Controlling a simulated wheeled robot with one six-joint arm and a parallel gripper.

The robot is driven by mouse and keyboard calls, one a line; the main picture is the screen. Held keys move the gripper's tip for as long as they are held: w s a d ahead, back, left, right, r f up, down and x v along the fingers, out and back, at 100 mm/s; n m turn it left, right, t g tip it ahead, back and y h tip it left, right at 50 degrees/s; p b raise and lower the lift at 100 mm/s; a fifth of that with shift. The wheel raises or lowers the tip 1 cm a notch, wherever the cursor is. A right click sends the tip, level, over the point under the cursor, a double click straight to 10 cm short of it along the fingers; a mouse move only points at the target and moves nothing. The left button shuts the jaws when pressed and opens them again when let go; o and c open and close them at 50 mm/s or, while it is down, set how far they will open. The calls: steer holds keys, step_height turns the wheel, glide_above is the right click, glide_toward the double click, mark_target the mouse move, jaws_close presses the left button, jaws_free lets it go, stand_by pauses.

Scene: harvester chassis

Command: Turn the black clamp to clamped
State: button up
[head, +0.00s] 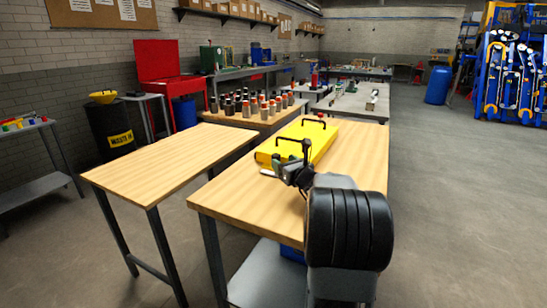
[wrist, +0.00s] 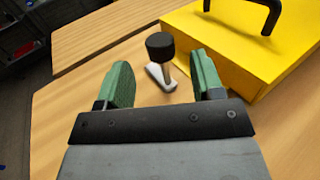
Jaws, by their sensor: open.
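The black clamp (wrist: 160,46) shows in the wrist view as a black cylindrical knob on a thin metal stem, with a pale lever-like foot at the tabletop. It stands beside the yellow case (wrist: 215,50), to its left. In the head view a small pale piece (head: 267,172) at the case's near left corner looks like part of the clamp; my gripper hides much of the area. My gripper (wrist: 158,66) is open, its two green fingers apart. The knob appears between and just beyond the fingertips, with no visible contact.
The yellow case (head: 322,143) has black handles (head: 311,122) standing up near my arm. It lies on a wooden table (head: 360,150). A second wooden table (head: 150,165) stands to the left across a gap. Behind are several black and orange bottles (head: 262,106). Floor on the right is clear.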

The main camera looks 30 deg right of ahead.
mark_target(273, 155)
steer(key=w, duration=0.7)
steer(key=shift+w+d, duration=0.15)
steer(key=shift+w, duration=0.05)
steer(key=c, duration=0.9)
